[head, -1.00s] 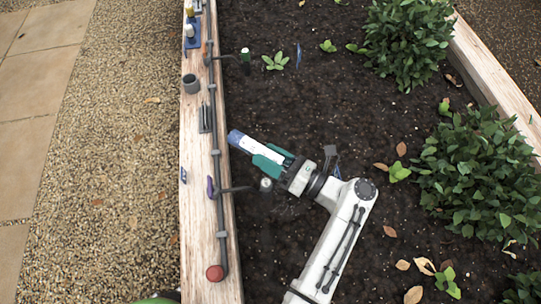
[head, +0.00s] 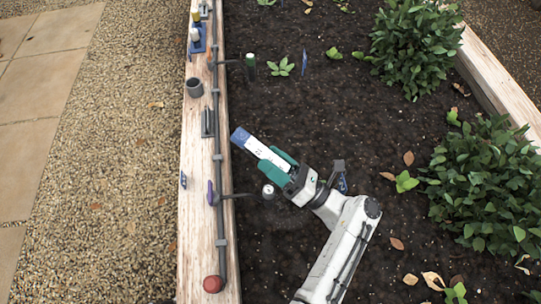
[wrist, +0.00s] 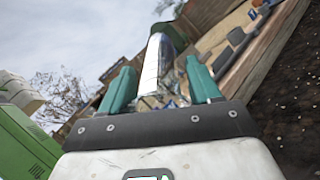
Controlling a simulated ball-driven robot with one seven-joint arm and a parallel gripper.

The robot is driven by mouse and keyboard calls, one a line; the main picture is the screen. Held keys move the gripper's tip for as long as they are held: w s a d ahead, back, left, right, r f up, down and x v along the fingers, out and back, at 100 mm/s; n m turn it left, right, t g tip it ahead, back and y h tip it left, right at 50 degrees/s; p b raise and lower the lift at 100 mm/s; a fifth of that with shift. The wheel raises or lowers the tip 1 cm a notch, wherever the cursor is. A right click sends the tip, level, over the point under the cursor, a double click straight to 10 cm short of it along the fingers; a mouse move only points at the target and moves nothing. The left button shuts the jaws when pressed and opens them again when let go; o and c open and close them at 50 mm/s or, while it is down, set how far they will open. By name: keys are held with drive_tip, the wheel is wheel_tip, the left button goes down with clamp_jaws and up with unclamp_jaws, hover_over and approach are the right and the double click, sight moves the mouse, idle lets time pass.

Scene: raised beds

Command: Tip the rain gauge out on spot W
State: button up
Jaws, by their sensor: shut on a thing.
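The rain gauge (head: 256,147) is a white tube with a blue end, held by my gripper (head: 268,158). Its teal fingers are shut on the sides of the tube. The gauge is tilted in the picture, its blue end pointing up and left toward the bed's wooden edge, over dark soil. In the wrist view the gauge (wrist: 152,62) is a shiny, clear-looking tube between the fingers (wrist: 160,80). Small blue markers stand in the soil, one near the seedling (head: 305,60) and one partly behind my wrist (head: 342,184). No letter W is readable on them.
A wooden edge board (head: 195,235) with a dark pipe (head: 219,180) runs along the left. It carries a grey cup (head: 194,88), a red knob (head: 213,284) and a purple lever (head: 211,193). Leafy bushes (head: 487,180) fill the right.

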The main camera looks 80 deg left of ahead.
sight(261, 148)
drive_tip(key=shift+r+t+h+p, duration=0.75)
drive_tip(key=shift+r+p, duration=0.4)
drive_tip(key=shift+p, duration=1.75)
wheel_tip(261, 148, up, 2)
drive_tip(key=t+h+p, duration=0.2)
drive_tip(key=h+p, duration=0.1)
drive_tip(key=p, duration=0.7)
drive_tip(key=shift+t, duration=0.35)
wheel_tip(261, 148, up, 2)
drive_tip(key=t+h+p, duration=0.2)
drive_tip(key=h+p, duration=0.1)
drive_tip(key=p, duration=0.6)
drive_tip(key=shift+t, duration=0.3)
drive_tip(key=shift+t+p, duration=0.4)
drive_tip(key=shift+p, duration=0.35)
drive_tip(key=shift+h, duration=0.25)
drive_tip(key=shift+f, duration=0.15)
